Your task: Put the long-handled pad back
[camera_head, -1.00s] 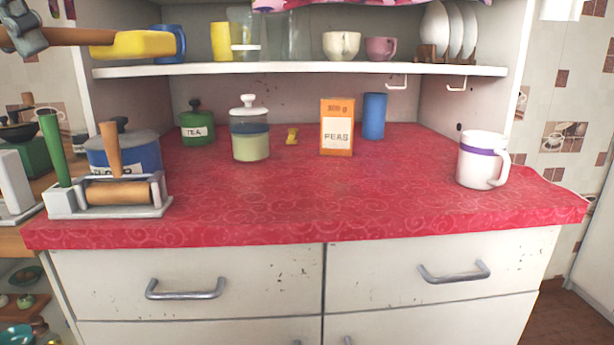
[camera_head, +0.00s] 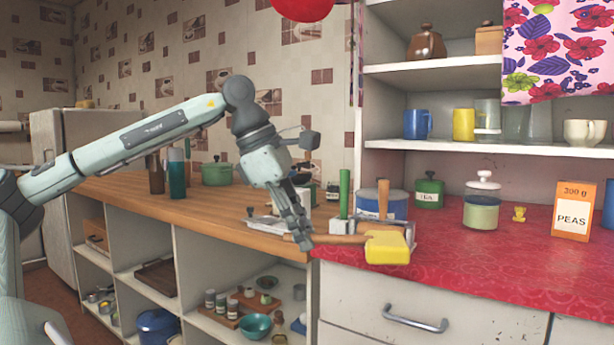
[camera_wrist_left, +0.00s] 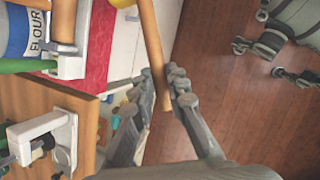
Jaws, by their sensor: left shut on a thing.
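The long-handled pad has a yellow block head (camera_head: 388,247) and a wooden handle (camera_head: 338,239). My left gripper (camera_head: 303,238) is shut on the handle, near the counter's front left corner. A green handle (camera_head: 345,193) and a wooden handle (camera_head: 383,198) stand upright at the stand.
A blue-and-white flour canister (camera_head: 398,207) stands close behind the stand. A green tea canister (camera_head: 429,192), a glass jar (camera_head: 482,205) and a peas box (camera_head: 573,210) stand further right. The red counter (camera_head: 470,260) is clear at the front.

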